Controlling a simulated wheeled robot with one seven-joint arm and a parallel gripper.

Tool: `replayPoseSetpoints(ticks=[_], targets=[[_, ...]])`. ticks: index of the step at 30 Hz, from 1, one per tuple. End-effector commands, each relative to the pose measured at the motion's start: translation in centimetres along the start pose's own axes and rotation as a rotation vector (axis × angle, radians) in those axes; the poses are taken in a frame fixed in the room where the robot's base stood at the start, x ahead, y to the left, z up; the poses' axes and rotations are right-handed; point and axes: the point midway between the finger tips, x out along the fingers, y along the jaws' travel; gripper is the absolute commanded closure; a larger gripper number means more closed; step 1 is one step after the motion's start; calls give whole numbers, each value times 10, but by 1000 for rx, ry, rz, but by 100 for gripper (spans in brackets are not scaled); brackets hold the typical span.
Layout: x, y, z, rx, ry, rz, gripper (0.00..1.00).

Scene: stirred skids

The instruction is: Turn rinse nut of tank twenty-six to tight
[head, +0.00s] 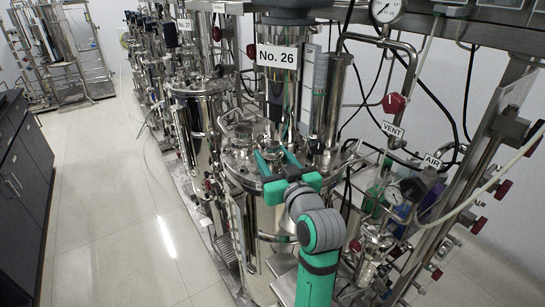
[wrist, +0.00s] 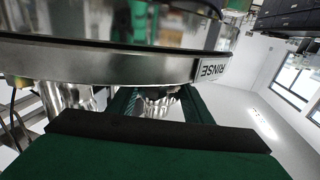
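Tank twenty-six is a shiny steel vessel (head: 245,215) under a white "No. 26" sign (head: 277,58) in the head view. My gripper (head: 277,156) is at its lid, with two green fingers apart and pointing away from me. In the wrist view, an upside-down "RINSE" label (wrist: 214,70) sits on the steel rim. Below the rim, a small silver fitting, apparently the rinse nut (wrist: 158,98), shows between my gripper's fingers (wrist: 160,106). Its upper part is hidden by the rim. I cannot tell whether the fingers touch it. The nut is not clear in the head view.
Pipes, hoses and red valve knobs (head: 394,103) crowd the right, with "VENT" (head: 391,130) and "AIR" (head: 432,162) labels. More steel tanks (head: 197,85) stand in a row behind. The pale floor (head: 110,200) on the left is clear up to dark cabinets (head: 22,165).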

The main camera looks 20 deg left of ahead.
Motion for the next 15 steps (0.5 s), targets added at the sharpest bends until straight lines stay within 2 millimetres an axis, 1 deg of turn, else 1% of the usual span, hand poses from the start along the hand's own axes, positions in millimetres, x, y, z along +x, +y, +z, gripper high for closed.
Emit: replayPoseSetpoints(ticks=[8, 15], targets=[[0, -1, 0, -1, -1, 20, 77], [0, -1, 0, -1, 0, 92, 77]])
